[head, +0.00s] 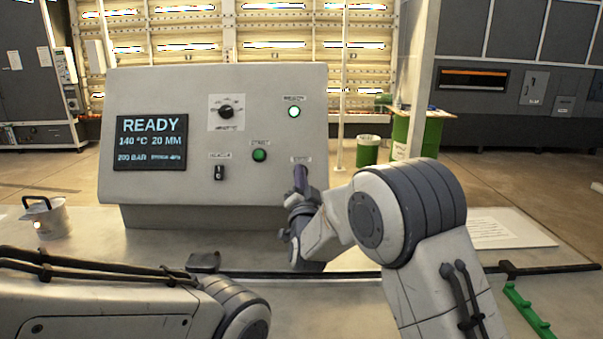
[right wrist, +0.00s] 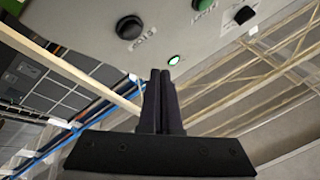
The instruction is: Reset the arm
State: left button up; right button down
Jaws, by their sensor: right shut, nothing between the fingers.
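A light grey control panel (head: 170,95) stands on the table, its screen (head: 150,142) reading READY, 140 °C, 20 MM and 200 BAR. It carries a black knob (head: 226,112), a green button (head: 259,155), a small black switch (head: 219,172) and a lit green lamp (head: 294,112). My right gripper (head: 300,172) is in front of the panel's lower right; its fingers are together and empty in the right wrist view (right wrist: 160,72). That view also shows a black round control (right wrist: 129,27) and the lit lamp (right wrist: 174,60). I cannot tell whether the fingers touch the panel. My left gripper is out of view.
A small pot (head: 46,218) with a dark handle stands at the table's left. A printed sheet (head: 497,232) and a green strip (head: 527,312) lie at the right. A dark rail (head: 340,274) crosses the table. Green bins (head: 368,150) stand behind it.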

jog(key=s+a+f+n+g+y+p, duration=0.1)
jog(key=s+a+f+n+g, duration=0.2)
jog(key=s, duration=0.4)
jog(key=s+a+f+n+g+y, duration=0.1)
jog(key=s+f+n+g+y, duration=0.15)
jog(key=s+g, duration=0.4)
jog(key=s+a+f+n+g+p, duration=0.1)
jog(key=s+a+f+n+g, duration=0.25)
jog(key=s, duration=0.35)
jog(key=s+d+f+n+g+h, duration=0.2)
jog(key=s+d+g, duration=0.2)
jog(key=s, duration=0.9)
jog(key=s+d+f+n+g+h, duration=0.2)
jog(key=s+d, duration=0.6)
jog(key=s, duration=0.5)
jog(key=f+n+g, duration=0.1)
jog(key=g, duration=0.1)
jog(key=shift+d+f+g, duration=0.3)
jog(key=shift+f+g, duration=0.05)
jog(key=shift+g, duration=0.05)
jog(key=shift+s+d, duration=0.1)
